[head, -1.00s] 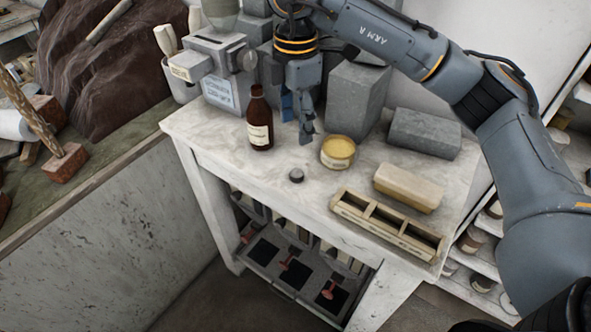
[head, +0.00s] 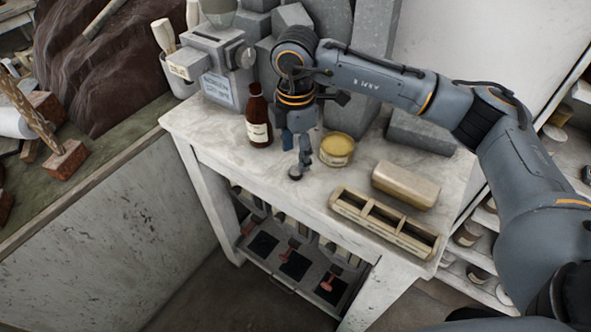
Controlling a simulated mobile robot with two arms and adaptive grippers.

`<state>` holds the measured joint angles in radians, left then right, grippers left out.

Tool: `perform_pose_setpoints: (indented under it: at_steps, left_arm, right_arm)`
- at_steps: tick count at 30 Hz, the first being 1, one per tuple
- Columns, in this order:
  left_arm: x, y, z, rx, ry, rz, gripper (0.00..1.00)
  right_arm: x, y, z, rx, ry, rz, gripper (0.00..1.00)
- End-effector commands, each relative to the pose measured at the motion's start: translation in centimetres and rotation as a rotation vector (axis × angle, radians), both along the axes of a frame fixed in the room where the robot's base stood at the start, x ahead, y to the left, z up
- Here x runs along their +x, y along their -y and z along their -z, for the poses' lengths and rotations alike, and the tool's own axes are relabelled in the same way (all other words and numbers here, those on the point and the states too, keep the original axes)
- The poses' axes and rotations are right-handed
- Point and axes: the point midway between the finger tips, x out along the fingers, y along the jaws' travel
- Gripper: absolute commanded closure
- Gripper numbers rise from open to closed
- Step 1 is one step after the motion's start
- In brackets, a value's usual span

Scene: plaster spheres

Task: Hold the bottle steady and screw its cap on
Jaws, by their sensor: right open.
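A brown bottle (head: 258,119) with a pale label stands upright on the white table, its neck uncapped as far as I can see. A small dark round cap (head: 295,176) lies on the table in front of it, to the right. Whether the fingers touch the cap is too small to tell. My left gripper is not in the head view.
A yellow-topped tin (head: 337,150) stands close to the right of my right gripper. A wooden divided tray (head: 387,222) and a tan block (head: 404,185) lie further right. A grey machine (head: 217,75) and stone blocks stand behind. The table's front edge is near the cap.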

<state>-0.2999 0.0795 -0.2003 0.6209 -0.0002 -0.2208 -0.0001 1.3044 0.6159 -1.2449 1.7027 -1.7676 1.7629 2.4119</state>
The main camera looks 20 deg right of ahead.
Motion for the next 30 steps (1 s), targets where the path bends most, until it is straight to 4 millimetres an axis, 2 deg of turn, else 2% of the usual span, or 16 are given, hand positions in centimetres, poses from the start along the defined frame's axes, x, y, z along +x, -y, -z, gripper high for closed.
perform_pose_setpoints:
  at_steps: [6, 12, 23, 29, 30]
  left_arm:
    - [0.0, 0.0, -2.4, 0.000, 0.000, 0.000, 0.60]
    - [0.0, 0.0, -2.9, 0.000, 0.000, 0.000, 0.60]
    - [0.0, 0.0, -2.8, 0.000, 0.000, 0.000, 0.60]
    - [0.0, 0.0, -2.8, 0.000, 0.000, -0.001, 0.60]
    - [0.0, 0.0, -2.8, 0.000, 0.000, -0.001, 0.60]
  right_arm:
    - [0.2, 0.3, 2.3, -0.002, -0.006, 0.002, 0.44]
    - [0.3, 0.2, 4.8, -0.001, -0.003, 0.000, 0.44]
    - [0.3, 0.2, 5.1, 0.000, -0.001, 0.000, 0.44]
    - [0.3, 0.2, 5.1, 0.000, -0.001, 0.000, 0.79]
    - [0.3, 0.2, 5.1, 0.000, -0.001, 0.000, 0.81]
